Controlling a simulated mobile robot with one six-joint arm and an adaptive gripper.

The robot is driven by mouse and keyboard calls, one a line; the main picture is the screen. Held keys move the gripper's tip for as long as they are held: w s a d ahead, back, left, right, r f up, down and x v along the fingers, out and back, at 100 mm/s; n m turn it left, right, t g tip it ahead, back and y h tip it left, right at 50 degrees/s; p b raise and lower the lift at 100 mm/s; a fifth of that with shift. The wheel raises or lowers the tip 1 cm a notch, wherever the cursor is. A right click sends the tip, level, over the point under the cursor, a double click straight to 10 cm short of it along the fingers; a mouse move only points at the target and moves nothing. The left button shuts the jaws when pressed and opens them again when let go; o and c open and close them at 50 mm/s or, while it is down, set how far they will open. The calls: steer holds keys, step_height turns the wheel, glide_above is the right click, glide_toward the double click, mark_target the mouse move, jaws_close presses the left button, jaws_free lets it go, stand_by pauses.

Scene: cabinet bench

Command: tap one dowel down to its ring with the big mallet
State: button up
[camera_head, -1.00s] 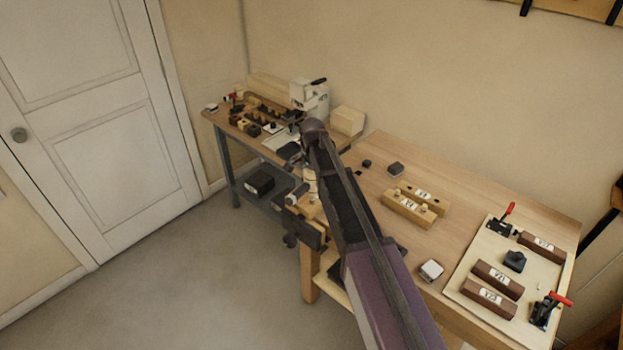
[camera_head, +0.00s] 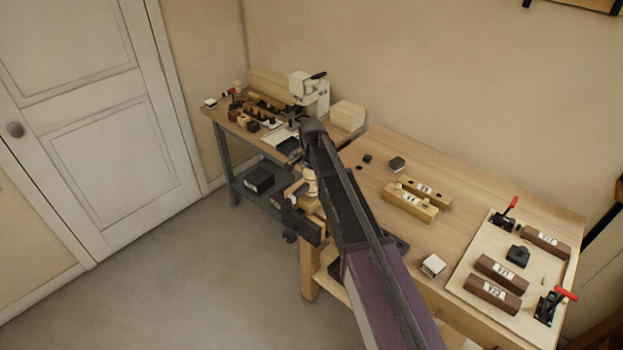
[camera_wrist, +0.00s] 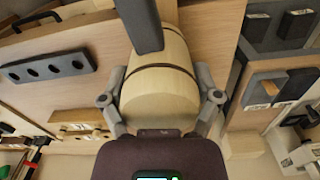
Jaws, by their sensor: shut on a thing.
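In the wrist view my gripper (camera_wrist: 160,84) is shut on the big mallet, its fingers on both sides of the pale, round wooden head (camera_wrist: 158,105) with dark bands. A dark bar crosses above it; I cannot tell whether it is the handle. In the head view the mallet (camera_head: 311,184) shows partly behind my arm, near the bench's left end. The blocks (camera_wrist: 82,122) also show in the wrist view. The rings are too small to make out.
A board (camera_head: 462,285) with brown labelled blocks and red-handled clamps lies at the right. A small white-topped block (camera_head: 433,265) sits near the front edge. A side bench holds a pale machine (camera_head: 308,95) and small parts. Bare bench top (camera_head: 465,192) lies behind the blocks.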

steer(key=shift+r+p, duration=1)
steer(key=shift+r, duration=0.2)
steer(key=shift+f, duration=0.15)
steer(key=shift+f+b, duration=1.3)
steer(key=shift+r+p, duration=1)
steer(key=shift+p, duration=0.1)
